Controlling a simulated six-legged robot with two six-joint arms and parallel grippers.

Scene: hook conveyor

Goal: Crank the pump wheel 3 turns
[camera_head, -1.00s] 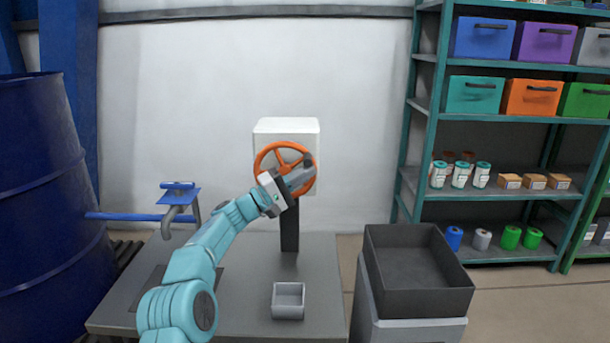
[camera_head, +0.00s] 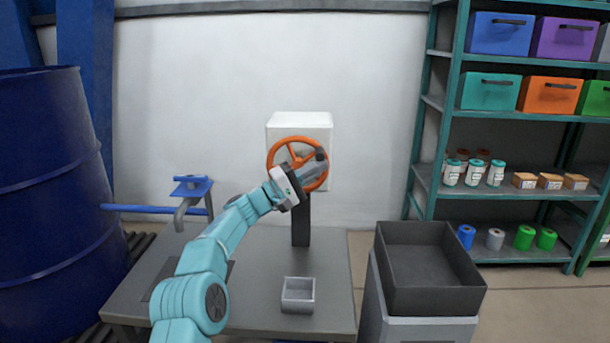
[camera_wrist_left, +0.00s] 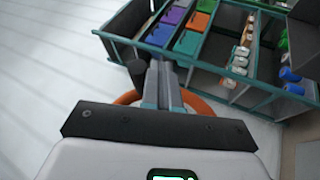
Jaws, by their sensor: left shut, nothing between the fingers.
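The orange pump wheel (camera_head: 273,158) is upright on the front of a white box (camera_head: 300,120) on a dark post. A dark crank knob (camera_head: 321,155) sits at the wheel's right side. My left gripper (camera_head: 318,170) is shut with nothing between its fingers, in front of the wheel's right half and close to the knob. In the left wrist view the shut fingers (camera_wrist_left: 160,80) point at the wheel (camera_wrist_left: 200,108), with the knob (camera_wrist_left: 137,72) just left of the fingertips. I cannot tell whether they touch. My right gripper is not in view.
The post stands on a grey table (camera_head: 255,265) with a small grey open box (camera_head: 298,295). A dark bin (camera_head: 430,265) is at the right, before a teal shelf (camera_head: 433,110). A blue barrel (camera_head: 50,190) and blue valve pipe (camera_head: 150,209) are at the left.

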